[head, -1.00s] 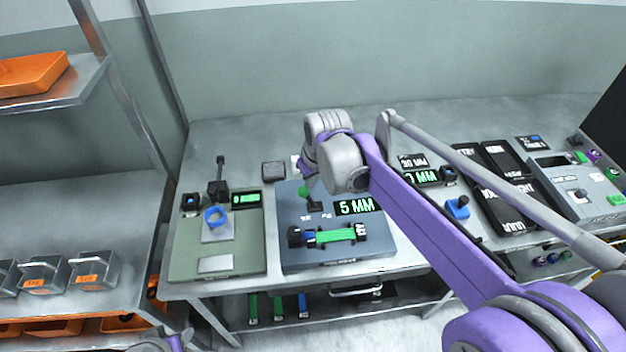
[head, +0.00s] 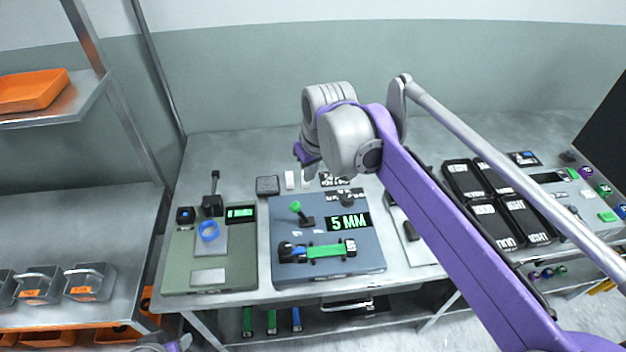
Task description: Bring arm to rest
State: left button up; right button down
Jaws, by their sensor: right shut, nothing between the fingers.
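My right arm reaches in from the lower right, raised over the bench (head: 420,140). Its grey wrist is bent down, and the purple end with my right gripper (head: 304,155) is behind it, partly hidden. The gripper is shut and empty, above the back of the blue-grey station (head: 375,268). That station has a "5 MM" display (head: 348,222), a green-knobbed lever (head: 296,207) and a green strap piece (head: 325,251) across its front. Only a small grey and purple bit of my left arm shows at the bottom edge; its jaws cannot be made out.
Black trays (head: 480,214) and a grey control box are at the right, partly behind my arm.

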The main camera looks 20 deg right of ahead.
jog(key=shift+s+r, duration=0.2)
jog(key=shift+r, duration=0.35)
jog(key=shift+d, duration=0.1)
jog(key=s+f+m+t, duration=0.1)
jog(key=s+f+m, duration=0.1)
jog(key=s+f, duration=1.4)
jog(key=s, duration=0.3)
jog(key=shift+s+a+f+t, duration=0.2)
jog(key=shift+s+a+t, duration=0.1)
jog(key=shift+t, duration=0.1)
